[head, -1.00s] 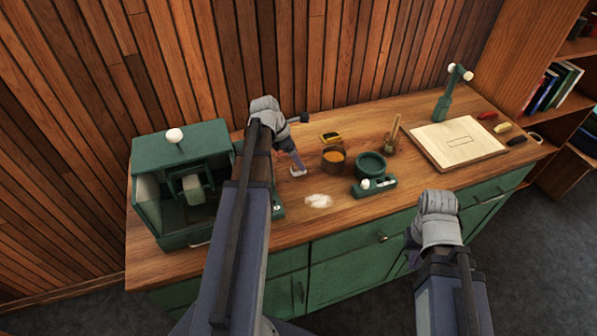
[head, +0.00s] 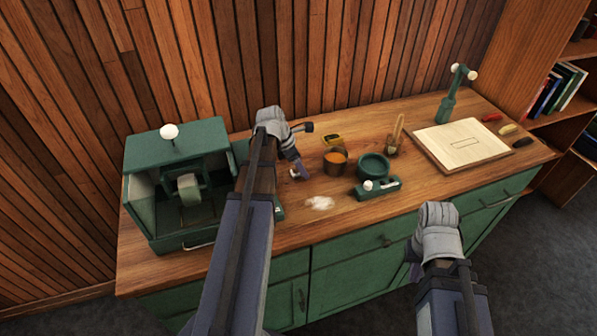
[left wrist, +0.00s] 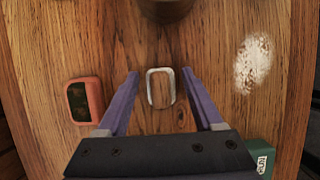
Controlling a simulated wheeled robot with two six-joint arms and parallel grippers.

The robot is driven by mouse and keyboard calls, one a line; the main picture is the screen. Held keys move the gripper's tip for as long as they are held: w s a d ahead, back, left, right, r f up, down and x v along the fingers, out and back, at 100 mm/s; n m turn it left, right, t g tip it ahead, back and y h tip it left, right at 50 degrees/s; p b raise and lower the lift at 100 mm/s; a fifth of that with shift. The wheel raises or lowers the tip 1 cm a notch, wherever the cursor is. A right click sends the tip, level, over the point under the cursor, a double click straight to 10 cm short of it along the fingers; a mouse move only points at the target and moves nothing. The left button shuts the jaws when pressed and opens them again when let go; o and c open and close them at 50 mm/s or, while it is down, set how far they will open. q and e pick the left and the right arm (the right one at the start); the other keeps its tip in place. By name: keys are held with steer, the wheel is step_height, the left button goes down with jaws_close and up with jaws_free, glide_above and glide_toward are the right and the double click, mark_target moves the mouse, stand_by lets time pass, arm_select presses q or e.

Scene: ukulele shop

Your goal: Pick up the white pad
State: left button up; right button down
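The white pad (left wrist: 152,73) is a small rounded rectangle with a pale rim and a brown middle, lying on the wooden counter in the left wrist view. In the head view it is a small pale spot (head: 294,174) partly behind my fingertips. My left gripper (left wrist: 159,74) is open, with one finger on either side of the pad; the right finger looks closer to it. I cannot tell whether either finger touches it. In the head view my left gripper (head: 301,172) is low over the counter. My right gripper (head: 412,270) is in front of the cabinet, its fingers mostly hidden.
A cup with orange contents (head: 335,160) and a green pot (head: 373,166) stand to the right. White powder (head: 320,203) lies in front. A green machine (head: 180,184) stands left. In the wrist view, an orange-rimmed box (left wrist: 84,101) lies left of the pad.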

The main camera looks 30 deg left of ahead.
arm_select(q)
jaws_close()
stand_by(0.3)
step_height(320, 180, up, 10)
steer(key=p, duration=1)
